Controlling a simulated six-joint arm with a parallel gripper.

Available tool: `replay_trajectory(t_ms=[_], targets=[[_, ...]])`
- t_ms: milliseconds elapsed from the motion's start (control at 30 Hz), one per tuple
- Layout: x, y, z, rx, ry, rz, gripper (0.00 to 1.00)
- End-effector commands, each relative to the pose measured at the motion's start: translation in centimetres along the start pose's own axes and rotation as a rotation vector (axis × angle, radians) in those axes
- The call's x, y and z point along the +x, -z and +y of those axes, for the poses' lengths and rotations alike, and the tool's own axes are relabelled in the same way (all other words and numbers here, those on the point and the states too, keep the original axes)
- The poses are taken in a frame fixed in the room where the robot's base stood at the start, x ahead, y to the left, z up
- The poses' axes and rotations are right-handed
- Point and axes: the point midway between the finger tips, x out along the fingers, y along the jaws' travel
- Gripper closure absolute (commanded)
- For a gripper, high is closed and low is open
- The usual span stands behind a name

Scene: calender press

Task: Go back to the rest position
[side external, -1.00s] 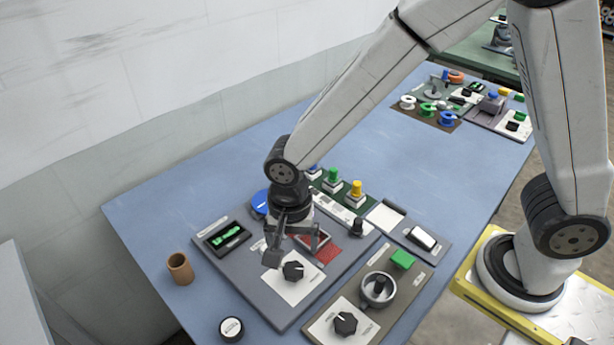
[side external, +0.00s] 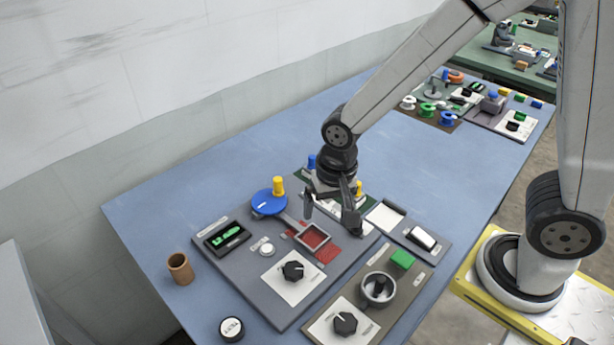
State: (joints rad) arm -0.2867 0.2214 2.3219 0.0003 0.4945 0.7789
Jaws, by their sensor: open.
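My gripper (side external: 332,217) is open and empty. It points down above the back right part of the grey control panel (side external: 237,268), near the row of coloured knobs. Its fingers are apart, and the arm hides part of that row. A blue disc with a yellow handle (side external: 269,202) sits at the panel's back left. A small frame over a red patch (side external: 314,238) lies just in front of my gripper. A black dial on a white plate (side external: 293,271) is at the panel's front.
A brown cup (side external: 180,268) and a round black-rimmed gauge (side external: 231,329) stand at the left. A second panel with a grey wheel (side external: 378,289) and green button (side external: 403,259) is at the front right. The blue table (side external: 240,150) is clear behind the panel.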

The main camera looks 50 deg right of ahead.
Motion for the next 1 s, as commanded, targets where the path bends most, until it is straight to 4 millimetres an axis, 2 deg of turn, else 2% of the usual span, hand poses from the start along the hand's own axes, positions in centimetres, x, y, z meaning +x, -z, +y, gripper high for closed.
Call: replay_trajectory(t_ms=[300, 500, 700, 1000], targets=[[-1.4, 1.3, 6.0, -0.276, 0.019, 0.077, 0.04], [-1.9, 1.4, 8.8, -0.422, 0.011, 0.119, 0.04], [-2.1, 1.3, 9.9, -0.489, 0.004, 0.136, 0.04], [-2.1, 1.3, 10.0, -0.496, 0.004, 0.137, 0.04]])
